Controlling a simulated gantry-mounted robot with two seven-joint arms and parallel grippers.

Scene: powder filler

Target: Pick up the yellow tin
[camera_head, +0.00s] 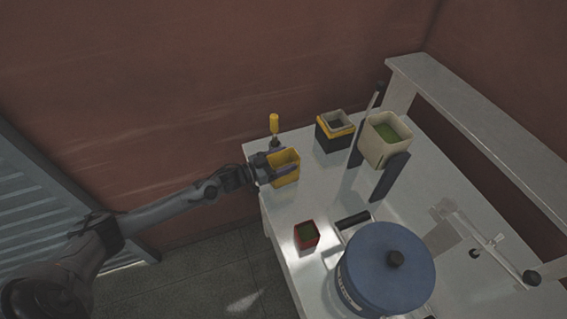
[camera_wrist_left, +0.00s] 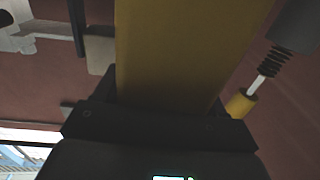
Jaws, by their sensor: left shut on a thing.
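The yellow tin (camera_head: 284,168) is an open-topped square container at the left end of the white table in the head view. My left gripper (camera_head: 280,172) reaches in from the left and is shut on the tin, its fingers along the tin's sides. In the left wrist view the yellow tin (camera_wrist_left: 180,55) fills the middle, right against the dark gripper body (camera_wrist_left: 160,125). I cannot tell whether the tin's base touches the table. My right gripper is not in view.
A yellow-handled tool (camera_head: 274,123) stands close behind the tin. A black-and-yellow box (camera_head: 335,131), a cream container (camera_head: 385,140) on a dark stand, a small red tin (camera_head: 306,237) and a blue lidded drum (camera_head: 385,268) stand on the white table (camera_head: 285,208).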

